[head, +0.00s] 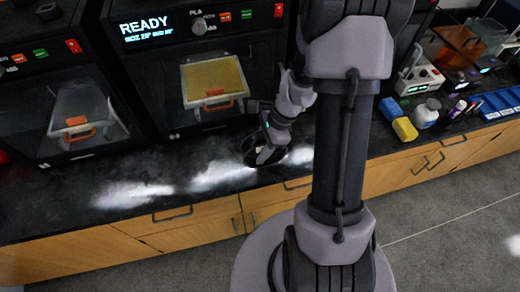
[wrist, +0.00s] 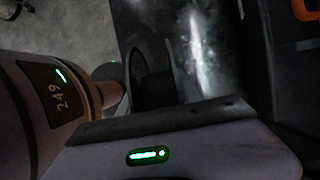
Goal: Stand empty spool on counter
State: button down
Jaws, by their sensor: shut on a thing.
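My gripper (head: 264,154) is low over the black counter (head: 60,195), in front of the printer with the READY display. It is shut on the dark empty spool (wrist: 152,78), whose thin flanges and dark hub show just past my gripper's body in the wrist view. In the head view the spool is a small dark shape at my gripper, hard to tell from its fingers. The spool looks on edge in the wrist view. I cannot tell whether the spool touches the counter.
Another printer (head: 78,108) is on the left. Yellow and blue blocks (head: 405,129), a white jar (head: 426,113) and blue bins (head: 495,103) are on the right. The counter's left front is clear, with bright glare.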

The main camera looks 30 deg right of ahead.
jog(key=shift+f, duration=0.2)
jog(key=c, duration=0.8)
grip_release()
jog(key=shift+c, duration=0.2)
jog(key=shift+r, duration=0.1)
